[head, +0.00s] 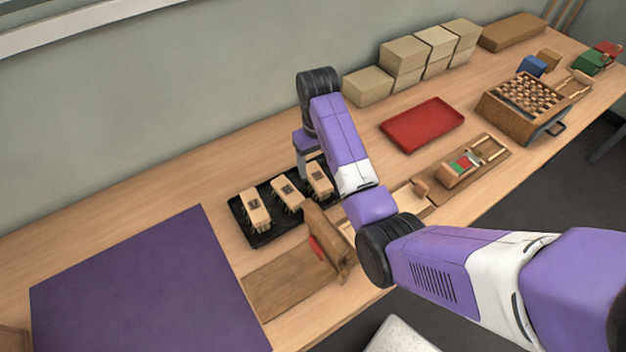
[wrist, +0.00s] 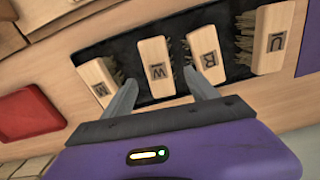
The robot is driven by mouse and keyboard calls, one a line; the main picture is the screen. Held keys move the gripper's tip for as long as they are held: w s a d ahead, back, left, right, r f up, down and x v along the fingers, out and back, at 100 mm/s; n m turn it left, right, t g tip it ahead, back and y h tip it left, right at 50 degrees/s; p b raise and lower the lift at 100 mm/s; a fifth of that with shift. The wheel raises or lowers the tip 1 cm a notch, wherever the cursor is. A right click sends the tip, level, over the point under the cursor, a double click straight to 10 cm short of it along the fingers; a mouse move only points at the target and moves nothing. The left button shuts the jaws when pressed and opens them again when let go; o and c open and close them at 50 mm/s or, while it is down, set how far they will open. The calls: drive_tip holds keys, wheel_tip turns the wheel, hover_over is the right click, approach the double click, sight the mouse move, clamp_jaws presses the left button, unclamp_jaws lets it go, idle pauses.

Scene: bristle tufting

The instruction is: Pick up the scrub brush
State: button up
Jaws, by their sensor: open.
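Several wooden block brushes with tan bristles and stamped letters lie in a row on a black tray (head: 262,238). The W brush (wrist: 156,66) is between my gripper's fingers in the wrist view. The R brush (wrist: 206,57) is to its right, the U brush (wrist: 275,40) farther right and the M brush (wrist: 98,80) to its left. The frames do not show which one is the scrub brush. My gripper (wrist: 161,77) is open, its two fingers apart on either side of the W brush; contact cannot be told. In the head view, my arm hides part of the row.
A wooden stand with a red part (head: 325,240) is close in front of the black tray. A red tray (head: 422,125) and stacked beige boxes (head: 405,58) are to the right and behind. A purple mat (head: 140,285) lies clear at left.

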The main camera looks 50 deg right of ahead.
sight(317, 176)
drive_tip(key=shift+s+f+p, duration=0.15)
drive_tip(key=shift+f+p, duration=0.45)
drive_tip(key=shift+f, duration=2.55)
clamp_jaws()
